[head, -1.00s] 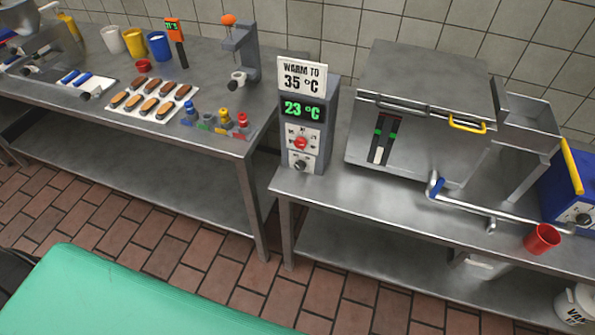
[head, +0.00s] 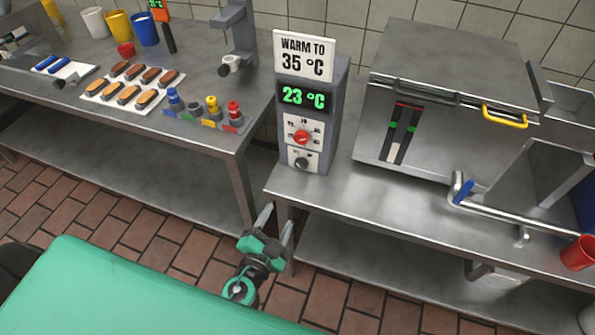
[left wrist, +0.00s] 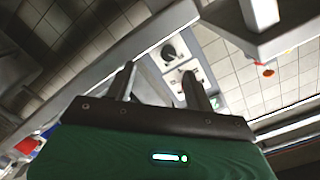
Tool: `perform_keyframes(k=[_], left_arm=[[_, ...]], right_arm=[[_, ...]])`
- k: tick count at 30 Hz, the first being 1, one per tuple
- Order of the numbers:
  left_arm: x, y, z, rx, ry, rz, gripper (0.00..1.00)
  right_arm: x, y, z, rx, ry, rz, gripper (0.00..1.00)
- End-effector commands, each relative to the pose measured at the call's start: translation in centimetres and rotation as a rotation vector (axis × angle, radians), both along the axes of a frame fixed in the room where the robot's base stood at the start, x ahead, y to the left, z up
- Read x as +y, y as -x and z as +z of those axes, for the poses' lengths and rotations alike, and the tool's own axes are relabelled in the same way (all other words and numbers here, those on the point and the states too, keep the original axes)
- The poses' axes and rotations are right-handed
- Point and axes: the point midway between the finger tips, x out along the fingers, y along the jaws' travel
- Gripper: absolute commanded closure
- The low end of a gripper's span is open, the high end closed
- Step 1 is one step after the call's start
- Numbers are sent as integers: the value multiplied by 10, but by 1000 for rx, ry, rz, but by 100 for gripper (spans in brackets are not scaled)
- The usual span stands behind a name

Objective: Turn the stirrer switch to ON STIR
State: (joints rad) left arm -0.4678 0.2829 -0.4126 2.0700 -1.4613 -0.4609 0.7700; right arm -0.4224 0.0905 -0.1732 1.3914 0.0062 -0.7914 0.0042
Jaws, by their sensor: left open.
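A grey control box (head: 307,125) stands at the left end of the right-hand table. Its front has a red dial and, below that, a small dark rotary switch (head: 301,163); its lettering is too small to read. My left gripper (head: 279,214) is open and empty. It is below and in front of the box, by the table's front left corner, apart from the switch. In the left wrist view, its fingers (left wrist: 159,70) point toward a pale panel with a dark knob (left wrist: 170,50); a finger partly covers a second one. My right gripper is out of view.
The box carries a "WARM TO 35 °C" sign (head: 304,55) and a 23 °C display (head: 304,97). A steel vat (head: 440,95) with a pipe stands to its right. The left table (head: 200,130) holds bottles and a tray. The floor between the tables is clear.

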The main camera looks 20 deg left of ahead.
Motion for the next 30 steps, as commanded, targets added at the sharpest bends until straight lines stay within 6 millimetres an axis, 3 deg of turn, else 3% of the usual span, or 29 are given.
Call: perform_keyframes(k=[4,11,30], left_arm=[[-3,2,25,-60,2,-4,46],[-3,-11,30,-67,1,-3,46],[-6,-97,30,-65,0,-3,46]], right_arm=[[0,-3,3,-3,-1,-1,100],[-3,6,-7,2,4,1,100],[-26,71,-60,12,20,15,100]])
